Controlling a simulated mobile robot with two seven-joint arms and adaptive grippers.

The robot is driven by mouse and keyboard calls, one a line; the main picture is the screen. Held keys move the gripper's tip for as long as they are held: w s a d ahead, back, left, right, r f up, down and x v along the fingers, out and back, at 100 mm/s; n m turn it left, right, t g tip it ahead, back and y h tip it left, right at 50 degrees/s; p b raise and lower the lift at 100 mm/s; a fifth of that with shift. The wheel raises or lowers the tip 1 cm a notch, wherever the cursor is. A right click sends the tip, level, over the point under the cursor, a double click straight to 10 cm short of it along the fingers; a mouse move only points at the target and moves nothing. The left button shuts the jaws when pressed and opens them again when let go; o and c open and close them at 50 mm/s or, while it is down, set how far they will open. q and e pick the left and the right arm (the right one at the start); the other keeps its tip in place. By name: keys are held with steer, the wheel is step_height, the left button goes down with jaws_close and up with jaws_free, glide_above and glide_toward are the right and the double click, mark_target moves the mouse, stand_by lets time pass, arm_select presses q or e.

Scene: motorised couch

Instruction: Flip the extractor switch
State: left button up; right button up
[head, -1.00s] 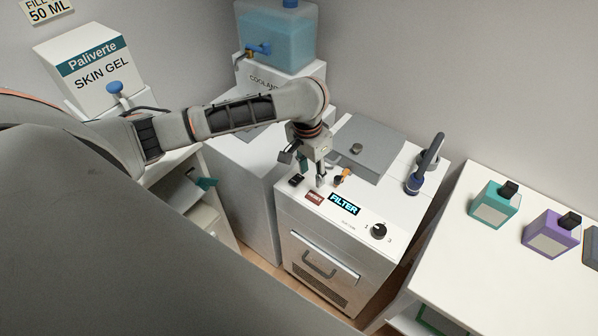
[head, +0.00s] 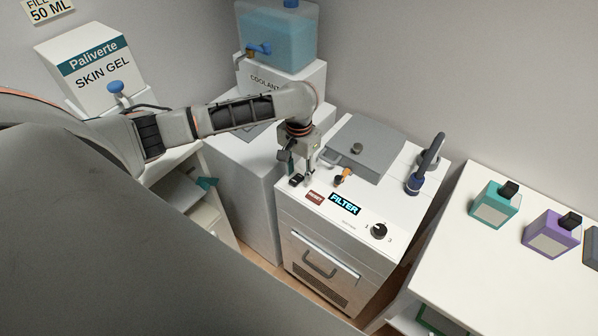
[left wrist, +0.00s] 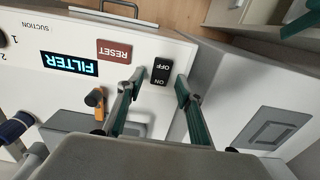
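The black rocker switch (head: 297,180) sits at the front left corner of the white extractor unit (head: 400,215). In the left wrist view the switch (left wrist: 161,73) is marked ON and OFF. My left gripper (head: 300,172) points down over that corner, close to the switch. In the left wrist view its two green-sided fingers (left wrist: 160,79) are apart, one on each side of the switch, with nothing between them but the switch below. I cannot tell whether they touch the panel. My right gripper is not in view.
Beside the switch are a red RESET label (head: 315,197), a lit FILTER display (head: 344,204), a small orange-and-black part (head: 342,177) and a suction knob (head: 379,230). A blue-ended hose (head: 415,182) rises at the right. Coloured bottles stand on the right-hand table (head: 470,270).

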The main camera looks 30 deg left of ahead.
arm_select(q)
steer(key=shift+f, duration=0.1)
jaws_close()
steer(key=shift+s, duration=0.1)
steer(key=shift+s+a+t, duration=0.1)
steer(key=shift+s+t, duration=0.2)
steer(key=shift+t, duration=0.8)
steer(key=shift+s+t, duration=0.25)
steer(key=shift+t, duration=1.15)
